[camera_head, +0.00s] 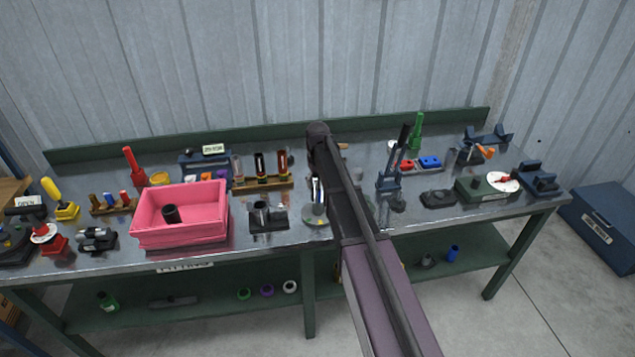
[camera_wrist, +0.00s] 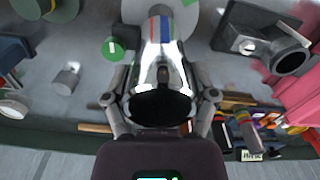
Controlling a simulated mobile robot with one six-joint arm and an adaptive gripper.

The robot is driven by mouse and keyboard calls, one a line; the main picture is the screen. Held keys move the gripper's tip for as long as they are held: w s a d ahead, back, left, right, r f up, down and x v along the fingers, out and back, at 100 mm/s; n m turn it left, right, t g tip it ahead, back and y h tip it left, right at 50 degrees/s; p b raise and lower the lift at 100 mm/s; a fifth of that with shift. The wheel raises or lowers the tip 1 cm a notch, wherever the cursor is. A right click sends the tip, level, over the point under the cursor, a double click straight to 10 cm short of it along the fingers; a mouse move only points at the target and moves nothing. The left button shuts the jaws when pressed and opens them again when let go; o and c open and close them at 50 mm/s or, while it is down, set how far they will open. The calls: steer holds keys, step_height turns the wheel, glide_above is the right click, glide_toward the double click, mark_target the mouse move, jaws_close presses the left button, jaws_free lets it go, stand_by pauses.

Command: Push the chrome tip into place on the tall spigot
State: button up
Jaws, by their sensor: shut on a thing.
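The chrome tip (camera_wrist: 160,78) shows in the wrist view as a shiny flared tube with its dark open mouth toward the camera. My gripper (camera_wrist: 160,108) is shut on it, one finger on each side. A pale part with blue and red stripes (camera_wrist: 159,28) lines up with the tip's far end. I cannot tell whether it is the spigot, or how far the tip sits over it. In the head view a small upright part (camera_head: 316,188) stands over a round pale base (camera_head: 315,214) beside my arm. My arm hides much of that spot.
The pink bin (camera_head: 180,222) holds a dark cylinder and stands to the left. A dark block with a ring (camera_head: 266,215) is between it and my arm. A rack of tubes (camera_head: 262,182) stands behind. Blue fixtures (camera_head: 389,180) and a green post (camera_head: 416,132) stand to the right.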

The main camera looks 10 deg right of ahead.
mark_target(318, 194)
steer(key=shift+f+b, duration=2.6)
steer(key=shift+f, duration=0.05)
steer(key=o, duration=1.2)
steer(key=shift+c, duration=0.2)
steer(key=shift+r, duration=0.2)
step_height(318, 194, up, 12)
steer(key=p, duration=1.3)
steer(key=shift+r, duration=0.25)
steer(key=shift+s, duration=0.1)
steer(key=s+d+f+m+b, duration=0.1)
steer(key=s+f+b, duration=0.2)
steer(key=s, duration=1.1)
steer(key=s+f+m+b, duration=0.1)
steer(key=s+f+b, duration=0.2)
steer(key=s, duration=1.2)
steer(key=shift+d+m, duration=0.4)
